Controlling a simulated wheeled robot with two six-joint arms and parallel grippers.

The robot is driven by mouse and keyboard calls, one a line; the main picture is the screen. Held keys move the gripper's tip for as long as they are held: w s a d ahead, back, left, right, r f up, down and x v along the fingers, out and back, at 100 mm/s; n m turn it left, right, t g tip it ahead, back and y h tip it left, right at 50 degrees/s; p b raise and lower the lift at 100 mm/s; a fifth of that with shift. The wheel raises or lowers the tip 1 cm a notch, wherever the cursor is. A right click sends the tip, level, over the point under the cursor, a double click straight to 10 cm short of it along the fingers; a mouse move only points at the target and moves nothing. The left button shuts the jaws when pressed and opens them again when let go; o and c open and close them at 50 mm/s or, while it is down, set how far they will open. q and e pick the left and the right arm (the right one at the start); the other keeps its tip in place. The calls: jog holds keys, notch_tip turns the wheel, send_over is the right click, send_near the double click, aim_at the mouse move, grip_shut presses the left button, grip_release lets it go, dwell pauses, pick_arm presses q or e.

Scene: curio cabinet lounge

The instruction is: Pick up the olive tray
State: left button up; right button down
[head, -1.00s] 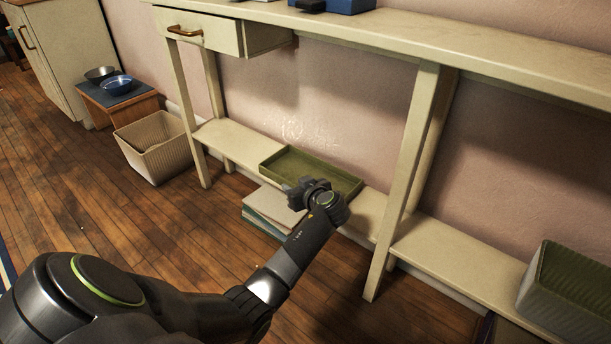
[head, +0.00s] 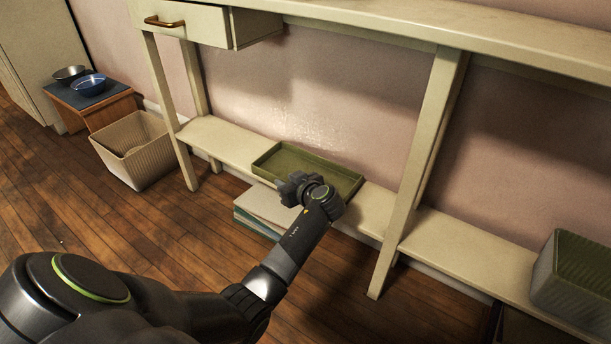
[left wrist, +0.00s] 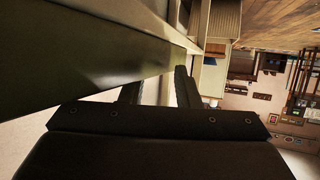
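The olive tray (head: 330,170) is a shallow rectangular tray lying flat on the lower shelf (head: 225,143) of the cream console table. My left gripper (head: 297,187) is at the tray's front side, overlapping its near wall in the head view. In the left wrist view the tray's dark wall (left wrist: 90,82) runs diagonally very close to the camera. The fingers (left wrist: 160,90) there stand apart with a light gap between them, and the wall covers part of one finger. Whether they touch the tray is unclear. My right gripper is not in view.
Stacked books or folders (head: 265,208) lie below the shelf, under my left gripper. A table leg (head: 420,170) stands right of the tray. A green ribbed basket (head: 580,280) is at the far right, a beige basket (head: 135,150) at the left. The shelf left of the tray is clear.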

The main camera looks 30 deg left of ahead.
pick_arm(q)
grip_shut()
jog(key=shift+r, duration=0.15)
dwell(0.4)
